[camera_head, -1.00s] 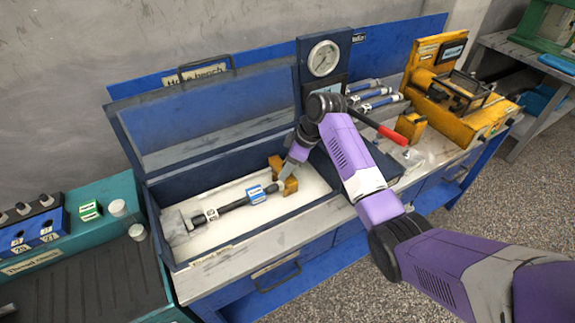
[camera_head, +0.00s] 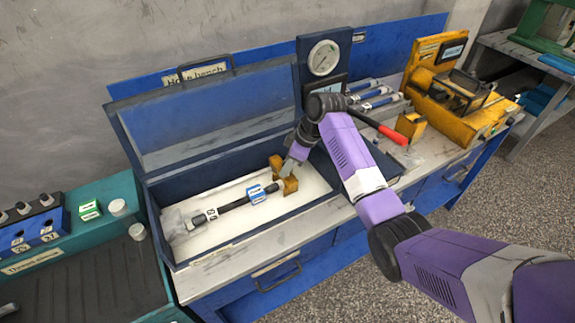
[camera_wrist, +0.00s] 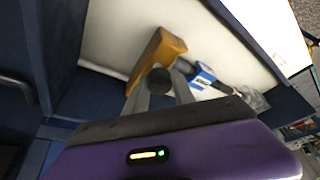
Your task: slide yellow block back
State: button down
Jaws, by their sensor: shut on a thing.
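The yellow block (camera_head: 289,185) sits in the open blue box at the right end of the dark shaft (camera_head: 236,204), which has a blue-and-white label (camera_head: 256,195). My gripper (camera_head: 289,170) reaches down into the box from the right and is shut on the block's upper part. In the wrist view the yellow block (camera_wrist: 157,56) lies at the fingertips of my gripper (camera_wrist: 160,88), with the labelled shaft (camera_wrist: 204,78) to its right. The fingers and a dark round end hide part of the block.
The blue box (camera_head: 160,212) has raised walls and an open lid (camera_head: 205,118) at the back. A pressure gauge (camera_head: 323,58) stands behind my arm. A red-handled tool (camera_head: 378,127) and a yellow machine (camera_head: 455,95) are on the right.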

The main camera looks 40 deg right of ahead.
dwell(0.8)
jog(key=d, duration=0.2)
jog(key=s+d, duration=0.1)
jog(key=d, duration=0.1)
jog(key=shift+s+d, duration=0.2)
jog(key=shift+d, duration=0.1)
jog(key=c, duration=1.1)
grip_release()
jog(key=shift+b+v, duration=0.7)
jog(key=shift+v, duration=3.2)
